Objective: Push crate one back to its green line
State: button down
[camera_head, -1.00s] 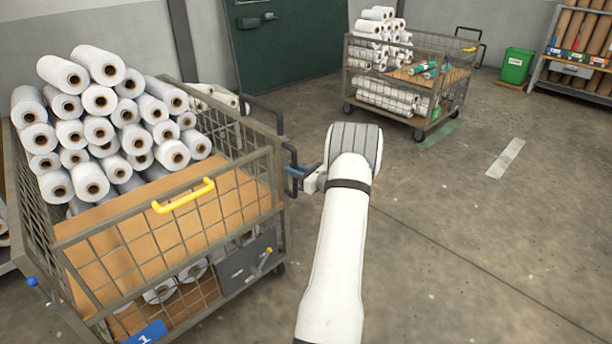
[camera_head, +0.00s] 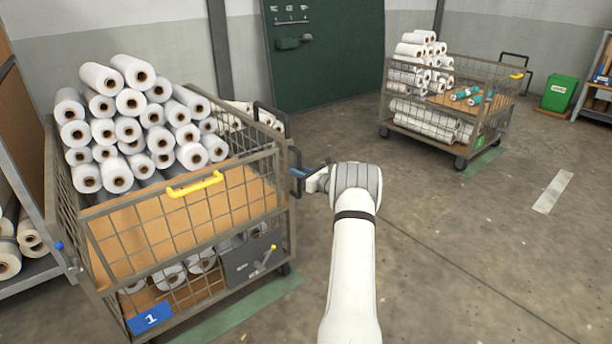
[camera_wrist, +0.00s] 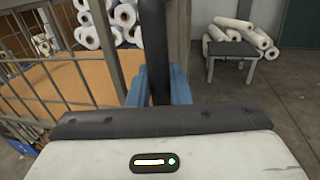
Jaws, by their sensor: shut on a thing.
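Crate one is a wire-mesh trolley (camera_head: 75,210) at the left of the head view, with a blue "1" plate (camera_head: 150,318) low on its front. White rolls (camera_head: 130,130) are stacked on its wooden shelf, and a yellow handle (camera_head: 195,184) is on its near side. A green line (camera_head: 240,310) lies on the floor along the crate's lower right side; part of it is hidden by the crate. My gripper (camera_head: 299,173) is shut on the crate's black upright handle (camera_head: 296,158) at its right end. In the wrist view, the blue fingers straddle this dark bar (camera_wrist: 155,45).
A second mesh crate (camera_head: 450,75) stands at the back right, next to another green strip (camera_head: 483,163). A rack with rolls (camera_head: 35,165) is close at crate one's left. Floor at right is clear.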

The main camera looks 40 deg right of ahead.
jog(key=shift+w+r, duration=0.15)
jog(key=shift+w, duration=0.05)
jog(key=c, duration=1.4)
grip_release()
jog(key=p+v, duration=0.2)
jog(key=v, duration=0.6)
jog(key=shift+w, duration=0.1)
